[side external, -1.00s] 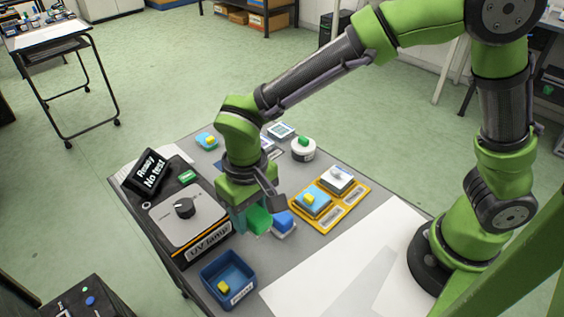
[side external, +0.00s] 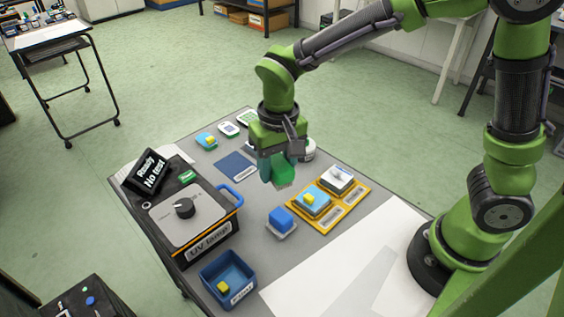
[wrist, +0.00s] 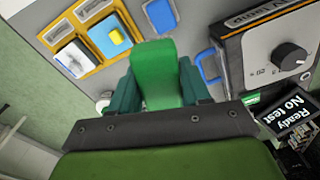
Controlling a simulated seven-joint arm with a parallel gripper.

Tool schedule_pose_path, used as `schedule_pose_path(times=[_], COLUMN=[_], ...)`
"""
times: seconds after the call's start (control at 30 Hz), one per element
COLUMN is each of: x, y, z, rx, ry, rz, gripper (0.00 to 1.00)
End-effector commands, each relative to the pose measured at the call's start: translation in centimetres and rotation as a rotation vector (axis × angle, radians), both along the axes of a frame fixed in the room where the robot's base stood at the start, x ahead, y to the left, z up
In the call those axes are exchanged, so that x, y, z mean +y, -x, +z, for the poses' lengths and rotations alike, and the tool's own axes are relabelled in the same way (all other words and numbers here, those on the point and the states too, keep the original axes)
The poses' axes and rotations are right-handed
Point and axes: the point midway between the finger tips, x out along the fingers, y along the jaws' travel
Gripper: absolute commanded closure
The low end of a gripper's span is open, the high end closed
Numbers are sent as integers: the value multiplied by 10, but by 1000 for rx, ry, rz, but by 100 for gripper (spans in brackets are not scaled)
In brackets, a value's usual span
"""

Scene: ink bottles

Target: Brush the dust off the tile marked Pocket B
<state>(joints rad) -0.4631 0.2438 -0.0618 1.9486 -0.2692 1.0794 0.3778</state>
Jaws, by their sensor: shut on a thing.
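My gripper (side external: 280,168) is shut on a green block-like thing (wrist: 158,72), held above the table behind the yellow tray. The yellow tray (side external: 343,219) has pockets with small labels too small to read, so I cannot tell which is Pocket B. One pocket holds a blue tile (side external: 318,211) with a yellow block on it; another holds a white tile (side external: 338,177) with a greyish top. Both tiles also show in the wrist view, the blue one (wrist: 99,36) and the white one (wrist: 75,58). I cannot make out dust.
A blue block (side external: 281,218) sits on a pale pad in front of the tray. The UV lamp box (side external: 193,218) and a blue bin (side external: 228,268) with a yellow block stand at left. A white round thing (side external: 309,151) is partly hidden behind my gripper. Paper covers the front right.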

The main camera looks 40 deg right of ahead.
Motion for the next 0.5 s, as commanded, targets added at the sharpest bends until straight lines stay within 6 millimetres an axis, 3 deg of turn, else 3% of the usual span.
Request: schedule_pose_path(times=[0.03,0.1,0.23,0.37,0.5], x=[-26,-56,-101,-127,-130], y=[0,3,17,33,44], z=[3,4,3,-1,-9], rx=[-2,-3,4,13,31], ry=[-2,-3,-2,0,7], rz=[-78,-175,-338,-453,-500], gripper=[78,78,78,78,78])
